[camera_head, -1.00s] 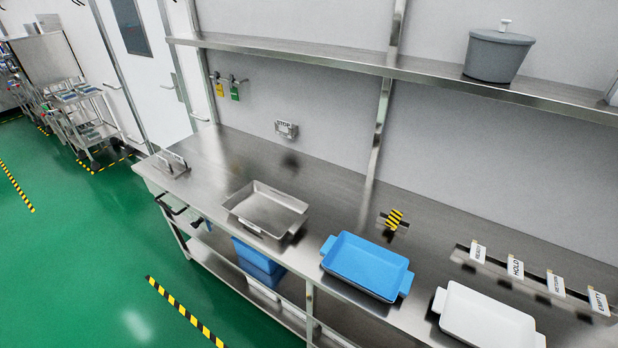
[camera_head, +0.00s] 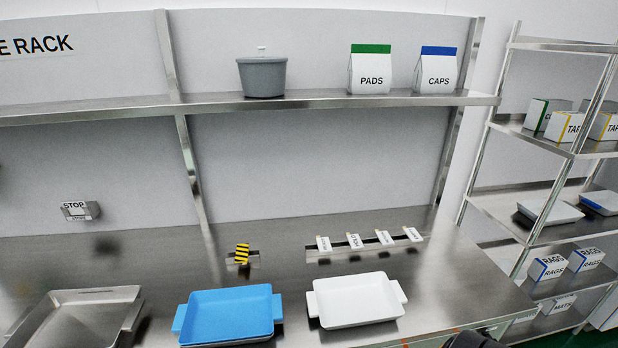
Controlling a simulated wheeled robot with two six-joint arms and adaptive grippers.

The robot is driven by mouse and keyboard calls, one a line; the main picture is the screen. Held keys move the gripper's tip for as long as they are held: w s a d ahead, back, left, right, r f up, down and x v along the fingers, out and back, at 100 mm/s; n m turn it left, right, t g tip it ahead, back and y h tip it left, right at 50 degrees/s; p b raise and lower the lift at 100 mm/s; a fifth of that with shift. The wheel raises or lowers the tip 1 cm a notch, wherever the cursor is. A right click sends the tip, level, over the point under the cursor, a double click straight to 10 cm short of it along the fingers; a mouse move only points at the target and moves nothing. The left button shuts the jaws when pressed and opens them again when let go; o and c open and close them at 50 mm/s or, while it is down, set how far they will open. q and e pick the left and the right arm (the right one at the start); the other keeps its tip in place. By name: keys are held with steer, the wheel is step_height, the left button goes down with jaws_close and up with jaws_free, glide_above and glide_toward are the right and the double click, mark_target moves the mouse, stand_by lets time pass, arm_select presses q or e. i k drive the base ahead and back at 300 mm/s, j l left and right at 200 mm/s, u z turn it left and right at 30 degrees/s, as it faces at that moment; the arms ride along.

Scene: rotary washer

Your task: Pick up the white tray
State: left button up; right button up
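The white tray (camera_head: 355,304) lies flat on the steel counter, right of centre, with a handle tab at its left and right ends. It looks empty. The blue tray (camera_head: 228,316) lies just to its left, with a narrow gap between them. A dark part, seemingly my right gripper (camera_head: 475,341), shows at the bottom edge, right of the white tray and apart from it. Most of it is cut off, and its fingers cannot be made out. My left gripper is not in view.
A steel tray (camera_head: 75,318) sits at the counter's left. Behind the white tray is a row of label cards (camera_head: 368,240), and a yellow-black striped block (camera_head: 242,254) stands to their left. The upper shelf (camera_head: 330,98) holds a grey pot and two boxes. A rack (camera_head: 540,190) stands right.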

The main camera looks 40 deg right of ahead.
mark_target(353, 300)
steer(key=k+l+z, duration=0.1)
steer(key=z, duration=1.55)
steer(key=u, duration=1.2)
steer(key=l+z, duration=0.1)
steer(key=z, duration=1.1)
